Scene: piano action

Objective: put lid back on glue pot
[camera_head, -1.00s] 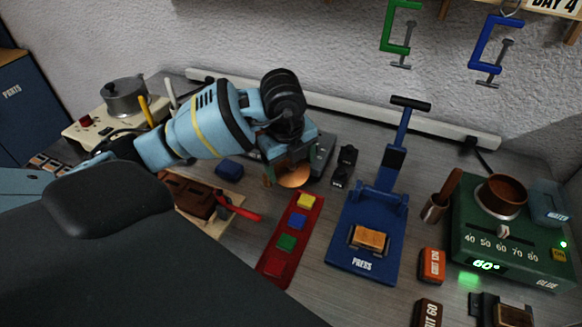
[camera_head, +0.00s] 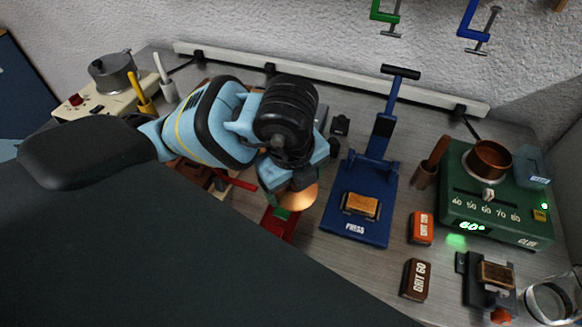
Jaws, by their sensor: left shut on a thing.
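The glue pot (camera_head: 489,161) is a copper-coloured open pot on the green glue heater (camera_head: 505,222) at the right; its top is uncovered and its inside shows. My left gripper (camera_head: 294,190) is shut on a round copper-coloured disc, the lid (camera_head: 301,198), and holds it above the bench near the middle, left of the blue press. The fingers and part of the lid are hidden behind the wrist. My right gripper is not in view.
The blue press (camera_head: 349,228) stands between my left gripper and the heater. A brown brush holder (camera_head: 425,175) stands beside the heater's left edge. Sanding blocks (camera_head: 420,228) and a glass jar (camera_head: 550,300) are at the front right.

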